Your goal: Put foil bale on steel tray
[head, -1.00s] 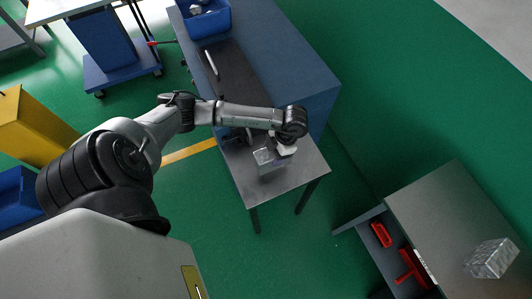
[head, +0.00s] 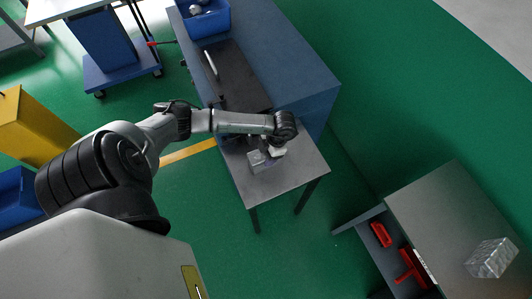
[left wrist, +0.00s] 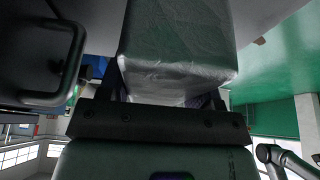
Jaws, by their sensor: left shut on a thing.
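A shiny silver foil bale (head: 258,161) is in my left gripper (head: 268,153) in the head view. It is over the bare steel top (head: 290,178) of a small legged table, which I take as the steel tray. Whether the bale touches this surface I cannot tell. In the left wrist view the bale (left wrist: 180,45) fills the upper middle, and the fingers (left wrist: 168,96) are shut on its sides. My arm and wrist hide part of the steel top. My right gripper is not in view.
A blue bench (head: 285,65) with a dark panel (head: 240,85) adjoins the steel top. A blue bin (head: 207,22) stands at its far end. Another foil block (head: 491,258) sits on a grey table (head: 440,210) at lower right. Green floor lies between the tables.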

